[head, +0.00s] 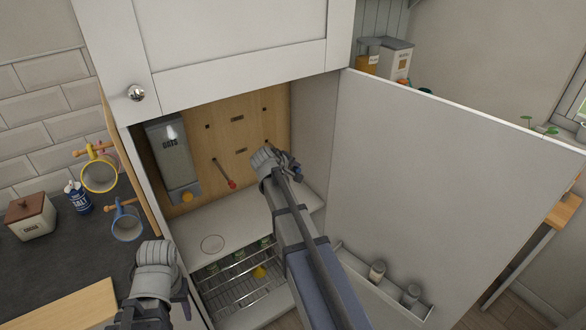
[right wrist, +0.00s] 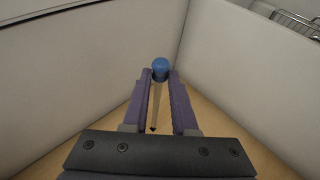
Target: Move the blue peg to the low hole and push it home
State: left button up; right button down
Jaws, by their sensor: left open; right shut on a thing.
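The blue peg (right wrist: 160,67) shows in the right wrist view, its round blue head between my right gripper's fingertips and its pale shaft running down the picture. I cannot tell whether its dark far end is in a hole. My right gripper (right wrist: 160,76) is shut on it. Several dark holes show in the panel, including a lower slot (head: 239,150). My left gripper (head: 182,298) is outside, low at the left, its fingers barely visible.
A red-headed peg (head: 231,184) sticks out of the panel. A grey oats dispenser (head: 172,160) stands left of it. The open door (head: 430,180) bounds the right, beside my right arm. Mugs (head: 100,174) hang at the left. A wire rack (head: 240,283) is below the shelf.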

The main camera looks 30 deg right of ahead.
jog(key=shift+w+a, duration=0.2)
jog(key=shift+w, duration=2.6)
jog(key=c, duration=0.6)
grip_release()
jog(key=p+v, duration=0.5)
jog(key=v, duration=0.2)
jog(key=shift+s+a+r, duration=0.15)
jog(key=shift+a+r, duration=0.1)
jog(key=shift+a, duration=0.05)
